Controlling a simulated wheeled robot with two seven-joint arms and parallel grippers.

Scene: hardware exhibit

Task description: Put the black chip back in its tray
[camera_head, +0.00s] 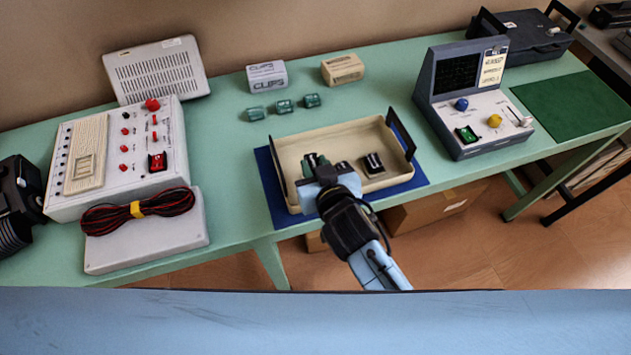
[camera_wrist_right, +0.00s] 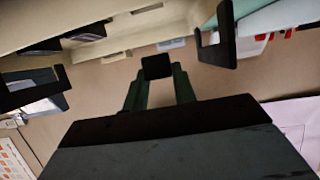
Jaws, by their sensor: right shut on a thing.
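The cream tray (camera_head: 290,146) with black end handles lies on a blue mat on the green bench. A black chip with light marks (camera_head: 373,164) lies in it, right of my right gripper (camera_head: 327,166). My right gripper is over the tray's front left part. In the wrist view its green fingers (camera_wrist_right: 157,84) are shut on a small black chip (camera_wrist_right: 156,66). The head view mostly hides this held chip. The tray (camera_wrist_right: 130,42) shows at the top of the wrist view, with dark blocks (camera_wrist_right: 88,32) in it. My left gripper is not in view.
Several small green blocks (camera_head: 284,107) and two labelled boxes (camera_head: 267,76) stand behind the tray. A white control panel (camera_head: 130,150) and a cable coil (camera_head: 140,212) are at left. A grey console (camera_head: 470,110) stands close to the tray's right.

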